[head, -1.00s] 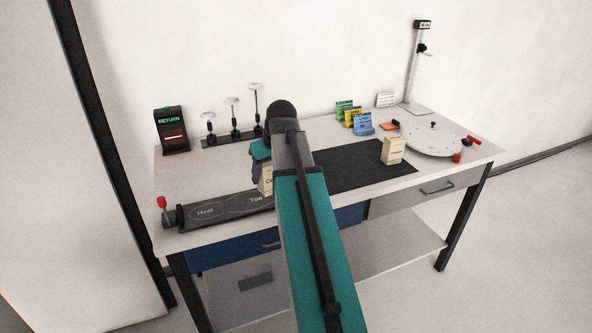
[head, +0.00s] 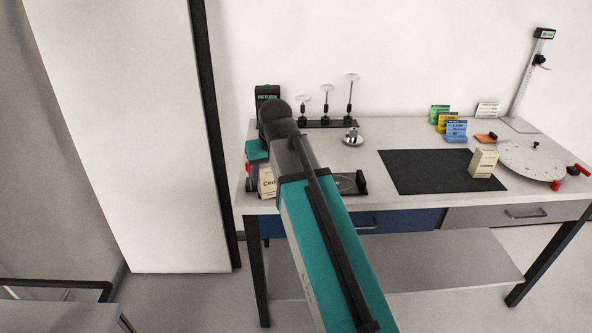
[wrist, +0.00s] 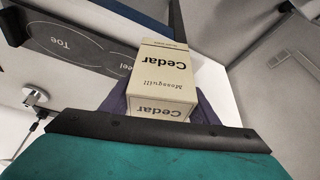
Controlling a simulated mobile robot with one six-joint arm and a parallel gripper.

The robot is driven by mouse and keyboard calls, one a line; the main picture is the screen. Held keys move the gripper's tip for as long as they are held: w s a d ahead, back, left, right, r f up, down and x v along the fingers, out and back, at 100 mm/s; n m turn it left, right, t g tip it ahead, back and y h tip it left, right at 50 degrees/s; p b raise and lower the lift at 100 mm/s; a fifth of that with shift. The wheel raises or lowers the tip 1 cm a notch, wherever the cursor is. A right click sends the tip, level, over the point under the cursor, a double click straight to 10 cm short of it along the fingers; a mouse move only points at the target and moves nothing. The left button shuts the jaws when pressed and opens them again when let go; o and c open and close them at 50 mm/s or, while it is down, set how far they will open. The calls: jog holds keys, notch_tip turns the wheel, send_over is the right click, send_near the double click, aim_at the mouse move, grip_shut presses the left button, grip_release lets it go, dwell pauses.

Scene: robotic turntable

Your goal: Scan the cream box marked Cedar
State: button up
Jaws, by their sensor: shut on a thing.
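The cream box marked Cedar (head: 267,182) is between the jaws of my gripper (head: 256,172), at the left end of the bench. In the wrist view the Cedar box (wrist: 162,75) shows two faces marked "Cedar", and the purple fingers (wrist: 158,104) are shut on its two sides. The black device with green "RETURN" lettering (head: 268,91) stands at the back left corner, behind my arm; its lower part and its red light are hidden.
A dark "Heel" and "Toe" board (wrist: 75,45) runs along the bench front, mostly behind my arm. A metal knob-topped piece (head: 352,138), a black mat (head: 430,172), another cream box (head: 484,162) and a round white turntable (head: 530,160) lie to the right.

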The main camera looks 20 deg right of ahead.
jog(key=shift+s+a+r, duration=0.1)
jog(key=shift+s+a, duration=0.15)
jog(key=shift+a, duration=0.6)
jog(key=shift+s+a, duration=0.2)
jog(key=shift+a, duration=0.65)
